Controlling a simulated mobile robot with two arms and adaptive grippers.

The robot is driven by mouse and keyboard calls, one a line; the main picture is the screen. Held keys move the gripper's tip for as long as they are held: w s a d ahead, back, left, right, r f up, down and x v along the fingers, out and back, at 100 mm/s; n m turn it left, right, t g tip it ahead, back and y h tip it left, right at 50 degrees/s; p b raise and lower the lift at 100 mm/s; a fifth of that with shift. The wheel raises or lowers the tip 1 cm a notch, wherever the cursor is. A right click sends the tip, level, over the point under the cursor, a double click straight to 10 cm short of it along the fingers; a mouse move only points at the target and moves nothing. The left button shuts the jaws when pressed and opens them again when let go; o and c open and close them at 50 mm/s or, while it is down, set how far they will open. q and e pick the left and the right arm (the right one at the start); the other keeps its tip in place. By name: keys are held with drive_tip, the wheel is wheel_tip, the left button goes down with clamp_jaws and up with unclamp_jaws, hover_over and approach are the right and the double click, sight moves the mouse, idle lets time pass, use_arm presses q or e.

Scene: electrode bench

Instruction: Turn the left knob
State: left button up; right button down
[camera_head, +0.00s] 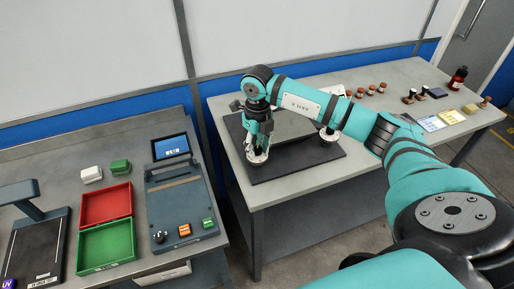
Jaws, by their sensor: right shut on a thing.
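A grey device (294,125) lies on a black mat (300,166) on the right bench. The left knob (257,160) is at the device's near-left corner; only its pale round lower part shows below my gripper. A second, pale knob (328,136) is at the near-right side, partly behind my right forearm. My right gripper (258,150) points down over the left knob and is shut on it, its fingers around the knob. My left gripper is not in view.
The left bench holds a red-and-green box (107,244) and a panel with a screen (171,147). A gap separates the benches.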

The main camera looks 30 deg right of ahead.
sight(258, 148)
drive_tip(key=m, duration=0.5)
drive_tip(key=shift+d+r+m+b, duration=0.1)
drive_tip(key=shift+m+b, duration=0.2)
drive_tip(key=shift+b, duration=0.1)
drive_tip(key=shift+w, duration=0.1)
drive_tip(key=c, duration=1)
unclamp_jaws()
drive_tip(key=shift+c, duration=0.2)
wheel_tip(258, 148, up, 12)
